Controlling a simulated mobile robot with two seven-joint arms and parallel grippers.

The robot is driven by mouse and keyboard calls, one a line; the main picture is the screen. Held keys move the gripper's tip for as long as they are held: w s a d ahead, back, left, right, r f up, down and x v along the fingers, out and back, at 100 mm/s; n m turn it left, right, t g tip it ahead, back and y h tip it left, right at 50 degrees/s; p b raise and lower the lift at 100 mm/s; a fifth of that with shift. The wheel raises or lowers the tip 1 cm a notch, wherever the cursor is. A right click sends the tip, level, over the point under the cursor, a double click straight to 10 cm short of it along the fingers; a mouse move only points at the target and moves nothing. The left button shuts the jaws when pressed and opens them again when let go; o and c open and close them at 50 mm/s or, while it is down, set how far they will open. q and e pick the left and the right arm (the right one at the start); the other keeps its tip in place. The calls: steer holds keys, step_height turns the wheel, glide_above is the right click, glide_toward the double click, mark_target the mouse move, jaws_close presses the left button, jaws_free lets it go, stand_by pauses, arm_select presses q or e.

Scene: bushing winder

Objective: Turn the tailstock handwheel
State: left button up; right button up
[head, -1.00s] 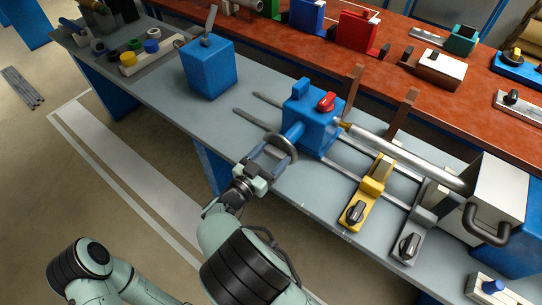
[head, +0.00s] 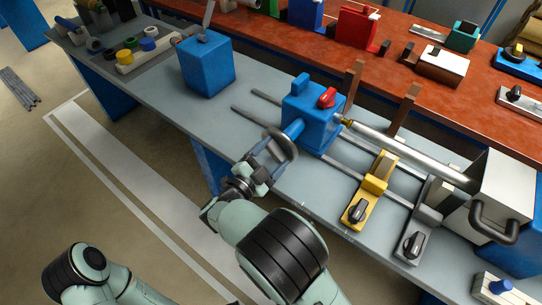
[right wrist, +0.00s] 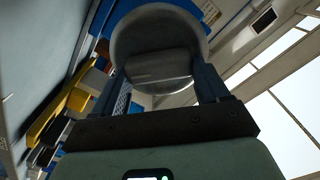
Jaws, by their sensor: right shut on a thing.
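The tailstock (head: 312,122) is a blue block with a red knob (head: 327,98) on top, set on the bench rails. Its grey round handwheel (head: 287,142) faces left on a short blue shaft. My right gripper (head: 268,152) is shut on the handwheel, its two blue fingers reaching the rim from the lower left. In the right wrist view the handwheel (right wrist: 160,40) lies between the fingers (right wrist: 162,85). The fingers cover part of the rim in the head view. My left gripper is out of the picture.
A metal rod (head: 405,152) runs from the tailstock to the grey headstock box (head: 488,190). Yellow (head: 375,180) and grey (head: 428,208) supports stand on the rails. A blue box (head: 208,65) stands at the left. The red bench (head: 420,85) behind holds several parts.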

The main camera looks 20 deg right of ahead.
steer(key=m+b, duration=0.1)
steer(key=m, duration=0.1)
steer(key=m+b, duration=0.1)
steer(key=shift+f+m, duration=0.3)
steer(key=shift+m, duration=0.1)
steer(key=m+b, duration=0.2)
steer(key=m, duration=0.1)
steer(key=shift+s+m+b, duration=0.1)
steer(key=shift+m+b, duration=0.25)
steer(key=shift+m, duration=0.05)
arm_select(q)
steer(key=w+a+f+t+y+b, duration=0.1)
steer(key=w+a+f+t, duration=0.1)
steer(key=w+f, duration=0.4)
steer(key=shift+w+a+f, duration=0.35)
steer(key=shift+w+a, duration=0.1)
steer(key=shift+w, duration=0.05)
arm_select(e)
steer(key=shift+m, duration=1)
steer(key=o, duration=1.1)
steer(key=shift+c, duration=0.2)
